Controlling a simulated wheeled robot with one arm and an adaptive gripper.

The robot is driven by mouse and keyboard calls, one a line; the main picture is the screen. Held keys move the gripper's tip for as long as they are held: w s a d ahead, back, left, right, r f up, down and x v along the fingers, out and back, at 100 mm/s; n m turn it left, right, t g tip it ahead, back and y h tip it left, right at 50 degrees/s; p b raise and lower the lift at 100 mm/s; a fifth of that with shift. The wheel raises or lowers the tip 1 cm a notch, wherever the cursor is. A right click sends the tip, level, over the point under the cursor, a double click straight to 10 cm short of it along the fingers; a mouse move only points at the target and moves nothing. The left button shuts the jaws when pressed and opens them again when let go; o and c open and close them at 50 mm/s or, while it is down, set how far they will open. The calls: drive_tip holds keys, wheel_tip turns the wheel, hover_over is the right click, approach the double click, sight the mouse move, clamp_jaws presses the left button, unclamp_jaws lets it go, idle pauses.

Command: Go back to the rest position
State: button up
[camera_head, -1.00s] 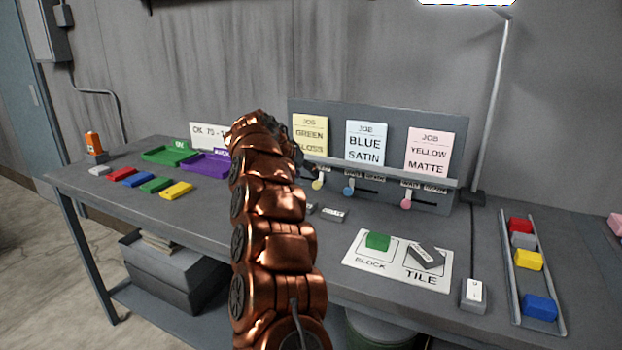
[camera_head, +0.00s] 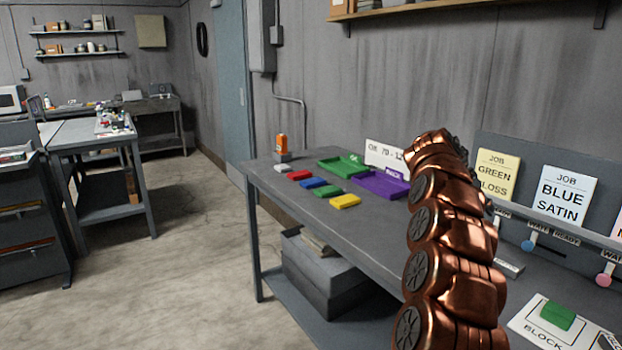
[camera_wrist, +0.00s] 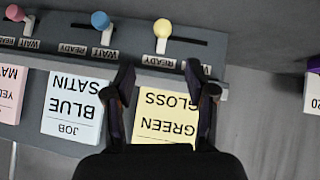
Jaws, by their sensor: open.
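My gripper (camera_wrist: 162,95) is open and empty in the wrist view. Its two dark fingers stand apart in front of the yellow GREEN GLOSS job card (camera_wrist: 166,128), which shows upside down there. In the head view my copper arm rises at the right and hides the gripper almost wholly. The GREEN GLOSS card (camera_head: 497,176) shows just right of the arm's top, with the BLUE SATIN card (camera_head: 563,200) beside it. In the wrist view a yellow-knobbed slider (camera_wrist: 162,29) is beyond the fingertips, apart from them.
On the bench are a green tray (camera_head: 328,167), a purple tray (camera_head: 366,186) and a row of coloured blocks (camera_head: 328,191). A green block (camera_head: 558,316) sits on the BLOCK mat (camera_head: 527,318). Open floor (camera_head: 190,270) lies left of the bench. Another table (camera_head: 75,134) stands beyond.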

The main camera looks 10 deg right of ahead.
drive_tip(key=s+a+r+n+t+y+p, duration=0.1)
drive_tip(key=s+a+n+y+p, duration=0.25)
drive_tip(key=a, duration=0.95)
drive_tip(key=s+a+r+n+y+p, duration=0.15)
drive_tip(key=s+a+n, duration=0.4)
drive_tip(key=a, duration=0.75)
drive_tip(key=s+a+f+n+g+y+p, duration=0.1)
drive_tip(key=s+a, duration=0.4)
drive_tip(key=s, duration=0.7)
drive_tip(key=s+a+f+n+g+y+p, duration=0.1)
drive_tip(key=s+a, duration=0.4)
drive_tip(key=s, duration=0.7)
drive_tip(key=s+a+f+n+g+y+p, duration=0.1)
drive_tip(key=s+a+f+g+y+p, duration=0.1)
drive_tip(key=s, duration=1)
drive_tip(key=a+f+p, duration=0.1)
drive_tip(key=a+f, duration=0.1)
drive_tip(key=a, duration=0.1)
drive_tip(key=shift+a+f+n, duration=0.15)
drive_tip(key=shift+a+n, duration=0.05)
drive_tip(key=shift+n, duration=0.2)
